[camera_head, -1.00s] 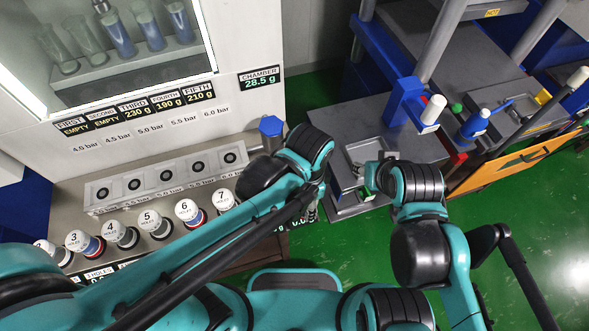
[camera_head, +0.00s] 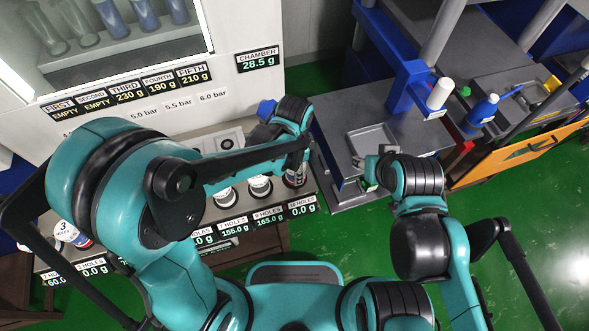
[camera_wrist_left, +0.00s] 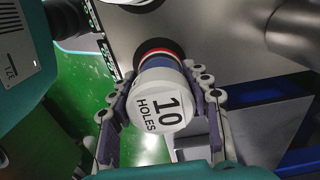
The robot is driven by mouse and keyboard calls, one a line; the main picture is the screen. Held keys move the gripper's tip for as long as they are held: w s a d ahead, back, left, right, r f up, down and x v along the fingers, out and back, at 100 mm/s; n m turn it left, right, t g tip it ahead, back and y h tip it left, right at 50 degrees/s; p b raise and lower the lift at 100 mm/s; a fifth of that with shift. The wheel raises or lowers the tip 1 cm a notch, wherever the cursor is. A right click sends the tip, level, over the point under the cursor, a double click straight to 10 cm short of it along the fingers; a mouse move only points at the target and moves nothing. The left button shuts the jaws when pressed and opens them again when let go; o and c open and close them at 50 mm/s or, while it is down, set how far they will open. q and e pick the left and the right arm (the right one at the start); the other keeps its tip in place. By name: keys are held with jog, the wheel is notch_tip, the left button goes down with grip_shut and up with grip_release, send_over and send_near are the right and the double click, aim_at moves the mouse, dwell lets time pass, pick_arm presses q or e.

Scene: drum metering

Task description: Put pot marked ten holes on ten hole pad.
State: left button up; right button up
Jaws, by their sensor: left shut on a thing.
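The pot marked 10 holes (camera_wrist_left: 160,100) has a white cap reading "10 HOLES" and a red and blue band. It is between the fingers of my left gripper (camera_wrist_left: 163,112), which is shut on it. In the head view my left gripper (camera_head: 297,172) is at the right end of the metering bench, with the pot (camera_head: 294,180) largely hidden by it. In the left wrist view the pot's far end is at a dark round pad (camera_wrist_left: 153,52); I cannot tell whether it rests there. The nearest bench label (camera_head: 303,207) reads 0.0 g. My right gripper (camera_head: 367,180) is beside the grey tray; its jaws are unclear.
Two white-capped pots (camera_head: 260,187) stand just left of my left gripper. A pot marked 3 (camera_head: 67,232) is at the bench's left end. My left arm hides the pots between. A grey tray (camera_head: 372,141) is on the machine at right. Green floor shows between.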

pick_arm(q)
jog(key=shift+f, duration=0.15)
jog(key=o, duration=1.4)
jog(key=shift+o, duration=0.2)
